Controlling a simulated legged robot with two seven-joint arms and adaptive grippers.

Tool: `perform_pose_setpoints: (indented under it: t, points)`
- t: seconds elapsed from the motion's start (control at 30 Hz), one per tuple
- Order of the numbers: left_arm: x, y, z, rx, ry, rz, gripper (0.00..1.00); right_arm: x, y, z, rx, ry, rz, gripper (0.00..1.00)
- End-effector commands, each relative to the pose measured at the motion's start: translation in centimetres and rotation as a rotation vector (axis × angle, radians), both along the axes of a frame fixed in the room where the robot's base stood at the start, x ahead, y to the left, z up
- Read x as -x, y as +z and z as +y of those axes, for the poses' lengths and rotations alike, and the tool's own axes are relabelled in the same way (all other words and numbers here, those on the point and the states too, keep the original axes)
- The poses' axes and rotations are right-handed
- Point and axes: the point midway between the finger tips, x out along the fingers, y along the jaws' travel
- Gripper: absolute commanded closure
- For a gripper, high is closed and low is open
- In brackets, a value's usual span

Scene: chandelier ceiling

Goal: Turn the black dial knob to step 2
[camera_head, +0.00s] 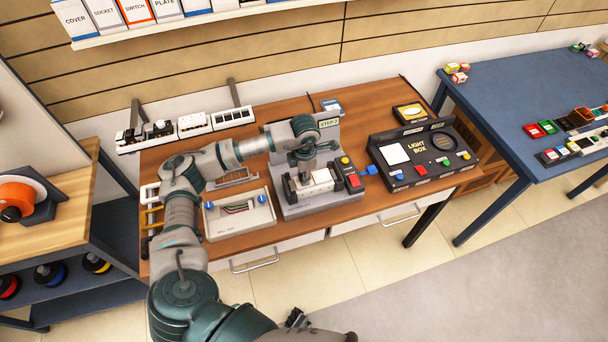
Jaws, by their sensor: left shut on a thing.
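A grey station (320,208) with an upright back panel stands on the brown wooden table. A sign (329,123) on the panel seems to read "STEP 2". My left arm comes in from the left and reaches over the station. My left gripper (307,172) points down at the station's middle, between white blocks, and is shut on the black dial knob. The gripper and wrist hide most of the knob, so its pointer and setting cannot be read. A small dark part at the bottom edge looks like my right gripper (297,318); its fingers are not clear.
A black light box (420,160) stands right of the station. A red button (354,181) and a blue piece (369,170) lie between them. A pale tray with blue knobs (240,214) is at left. A white train (194,125) runs behind. A blue table (520,90) is at right.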

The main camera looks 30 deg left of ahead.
Motion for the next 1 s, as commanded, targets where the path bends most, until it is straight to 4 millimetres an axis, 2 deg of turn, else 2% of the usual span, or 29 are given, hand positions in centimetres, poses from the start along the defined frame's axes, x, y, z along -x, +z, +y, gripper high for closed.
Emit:
perform_pose_setpoints:
  t: [0.17,0.2,0.3,0.67,0.77,1.0]
  points:
    - [0.1,-0.2,0.0,-0.002,0.000,0.005,1.00,0.0,0.0,0.0,0.000,0.001,0.000,0.60]
    - [0.1,-0.2,0.0,-0.002,0.000,0.005,0.71,0.0,0.0,0.0,0.000,0.001,0.000,0.60]
    - [0.1,-0.1,0.0,-0.001,0.001,0.004,0.47,0.0,0.0,0.0,0.000,0.001,0.000,0.60]
    - [0.0,0.4,0.0,0.000,0.001,-0.001,0.47,0.1,0.0,0.0,-0.001,-0.002,0.002,0.60]
    - [0.0,1.7,-0.1,0.001,0.001,-0.002,0.47,0.1,0.0,0.0,-0.001,-0.001,0.001,0.60]
    - [0.0,7.0,-0.1,0.001,0.001,-0.002,0.47,0.1,0.0,0.0,-0.001,-0.001,0.001,0.60]
